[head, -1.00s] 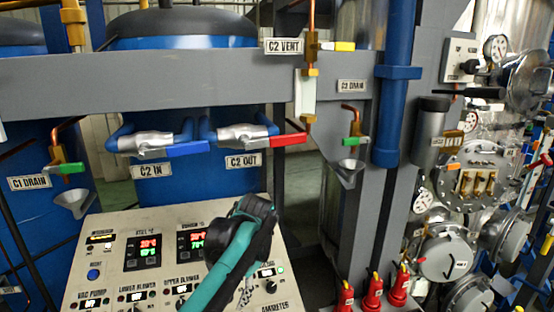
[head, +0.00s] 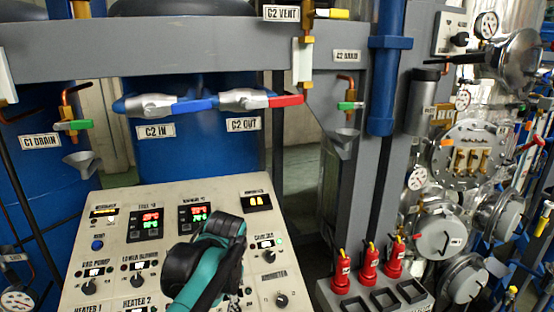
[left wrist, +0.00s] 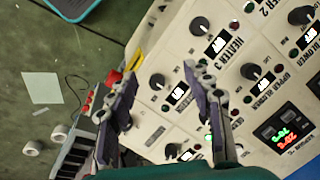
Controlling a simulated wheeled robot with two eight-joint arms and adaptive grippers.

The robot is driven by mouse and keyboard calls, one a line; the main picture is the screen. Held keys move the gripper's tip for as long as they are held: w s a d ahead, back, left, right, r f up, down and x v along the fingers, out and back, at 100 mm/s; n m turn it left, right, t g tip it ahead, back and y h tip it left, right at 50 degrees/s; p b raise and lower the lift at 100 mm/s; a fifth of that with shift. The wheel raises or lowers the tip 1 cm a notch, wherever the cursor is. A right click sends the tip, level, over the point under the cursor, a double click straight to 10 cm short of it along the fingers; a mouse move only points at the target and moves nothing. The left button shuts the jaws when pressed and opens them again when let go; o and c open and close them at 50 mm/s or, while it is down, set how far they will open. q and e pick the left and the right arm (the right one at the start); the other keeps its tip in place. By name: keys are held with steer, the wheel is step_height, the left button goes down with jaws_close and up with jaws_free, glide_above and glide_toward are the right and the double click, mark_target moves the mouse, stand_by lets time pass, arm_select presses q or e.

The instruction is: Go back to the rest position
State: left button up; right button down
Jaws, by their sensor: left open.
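My left gripper (left wrist: 160,72) is open in the left wrist view, its two dark fingers apart with nothing between them. It hangs over the beige control panel (left wrist: 225,75), and I cannot judge the gap to it. In the head view my teal and black left arm crosses the lower part of the panel (head: 130,250). The arm covers some knobs and labels there, and its fingers cannot be made out clearly. My right gripper is in neither view.
Above the panel are the C2 IN valve with a blue handle (head: 190,106) and the C2 OUT valve with a red handle (head: 287,100). Red bottles (head: 369,264) stand right of the panel. Green floor (left wrist: 50,50) shows at left in the left wrist view.

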arm_select(q)
steer(key=s+a+f+n+t+b, duration=0.1)
steer(key=s+f+b, duration=0.3)
steer(key=f, duration=0.5)
steer(key=s+a+f+n+t+h+b, duration=0.1)
steer(key=s+f+n+t+b, duration=0.1)
steer(key=s+f+b, duration=0.2)
steer(key=s+a+f+n+t+h+b, duration=0.1)
steer(key=s+f+b, duration=0.3)
steer(key=f+b, duration=0.5)
step_height(320, 180, down, 5)
steer(key=shift+s+a+f+n+t, duration=0.1)
steer(key=shift+s+a+n+t, duration=0.25)
steer(key=shift+a+n+t, duration=0.3)
steer(key=shift+d, duration=0.1)
